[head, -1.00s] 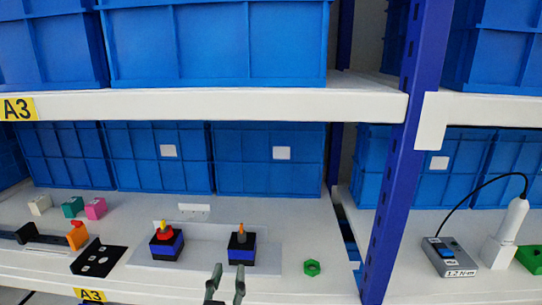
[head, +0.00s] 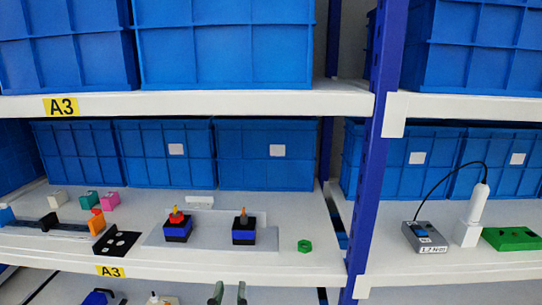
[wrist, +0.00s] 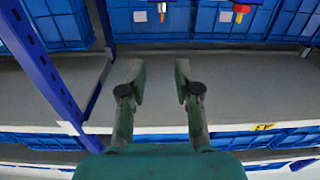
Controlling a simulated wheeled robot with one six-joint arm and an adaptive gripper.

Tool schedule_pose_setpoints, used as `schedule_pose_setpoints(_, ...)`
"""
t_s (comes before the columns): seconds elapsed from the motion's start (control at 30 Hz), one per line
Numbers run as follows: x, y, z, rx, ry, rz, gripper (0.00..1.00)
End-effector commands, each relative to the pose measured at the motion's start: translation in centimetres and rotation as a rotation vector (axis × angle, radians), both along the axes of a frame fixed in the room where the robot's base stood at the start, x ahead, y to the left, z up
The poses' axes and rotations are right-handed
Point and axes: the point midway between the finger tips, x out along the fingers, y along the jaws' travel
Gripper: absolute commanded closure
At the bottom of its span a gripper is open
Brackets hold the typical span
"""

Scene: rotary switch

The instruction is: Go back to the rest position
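Two rotary switches stand on a grey plate (head: 210,241) on the middle shelf. The left switch (head: 177,231) has a blue and black body with a red and yellow top. The right switch (head: 243,234) has a blue and black body with an upright orange-tipped knob. My gripper (head: 229,291) is at the bottom edge of the head view, in front of and below the shelf edge, apart from both switches. In the wrist view my gripper (wrist: 158,84) has its two green fingers spread with nothing between them.
A green nut (head: 304,246) lies right of the plate. A black holed plate (head: 117,242) and small coloured blocks (head: 90,200) are at the left. A blue upright post (head: 367,190) divides the shelves. A grey box with a cable (head: 424,237) stands on the right shelf.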

Motion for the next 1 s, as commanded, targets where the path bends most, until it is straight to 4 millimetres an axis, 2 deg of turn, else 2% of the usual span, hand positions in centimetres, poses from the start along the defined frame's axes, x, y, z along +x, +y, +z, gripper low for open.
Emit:
schedule_pose_setpoints(0.37, -0.7, -3.0, -5.1, -0.076, 0.031, 0.045, 0.68)
schedule_pose_setpoints(0.57, -2.3, -6.0, -9.9, -0.132, 0.066, 0.087, 0.68)
schedule_pose_setpoints(0.8, -6.5, -10.9, -16.4, -0.183, 0.122, 0.151, 0.68)
schedule_pose_setpoints(1.0, -11.2, -14.7, -20.4, -0.189, 0.167, 0.188, 0.68)
